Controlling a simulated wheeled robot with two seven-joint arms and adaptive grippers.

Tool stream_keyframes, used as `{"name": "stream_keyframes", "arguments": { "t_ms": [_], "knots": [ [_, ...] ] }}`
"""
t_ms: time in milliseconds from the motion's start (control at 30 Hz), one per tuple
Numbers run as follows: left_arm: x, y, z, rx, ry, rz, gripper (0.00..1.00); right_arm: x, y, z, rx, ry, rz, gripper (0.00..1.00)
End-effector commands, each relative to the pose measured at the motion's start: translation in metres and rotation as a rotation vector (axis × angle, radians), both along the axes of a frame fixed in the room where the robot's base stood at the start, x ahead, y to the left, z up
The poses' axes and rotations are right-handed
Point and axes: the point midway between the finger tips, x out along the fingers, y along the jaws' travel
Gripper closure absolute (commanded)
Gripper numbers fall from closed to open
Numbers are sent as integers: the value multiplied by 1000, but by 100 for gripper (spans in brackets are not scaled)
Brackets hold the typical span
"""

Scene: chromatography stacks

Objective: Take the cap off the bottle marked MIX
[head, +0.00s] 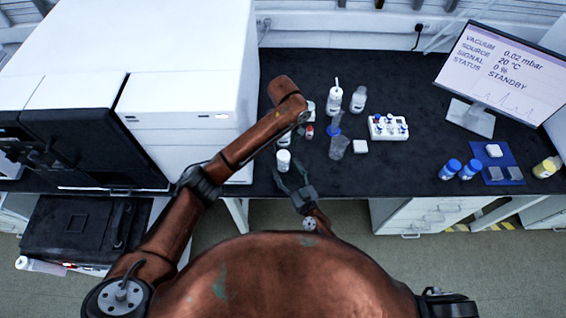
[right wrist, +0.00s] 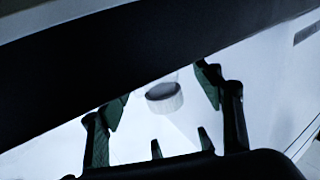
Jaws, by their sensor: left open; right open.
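A small bottle with a white cap (head: 283,158) stands near the front edge of the bench; I cannot read its label. My right gripper (head: 288,178) is open below it in the head view, its fingers reaching toward it. In the right wrist view, a white ribbed cap (right wrist: 164,97) shows between the spread fingers of my right gripper (right wrist: 163,95), with no visible contact. My left arm crosses from the left over the bench, and its gripper is hidden beneath the wrist. No MIX marking is readable.
Blue-capped bottles (head: 450,168), a blue mat (head: 510,155) and a monitor (head: 500,70) are further right. A white instrument (head: 185,105) fills the left.

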Motion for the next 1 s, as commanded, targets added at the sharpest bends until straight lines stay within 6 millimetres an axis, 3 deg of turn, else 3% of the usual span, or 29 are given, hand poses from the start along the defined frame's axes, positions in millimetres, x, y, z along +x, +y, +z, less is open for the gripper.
{"name": "stream_keyframes", "arguments": {
  "t_ms": [200,567,1000],
  "knots": [
    [4,1,-3,0,4,4,49,26,12,0,-2,0,1,40],
    [4,3,-3,0,4,5,49,31,15,-1,-1,3,3,40],
    [4,3,-3,-1,4,5,49,30,16,-1,-1,3,4,69]
  ]
}}
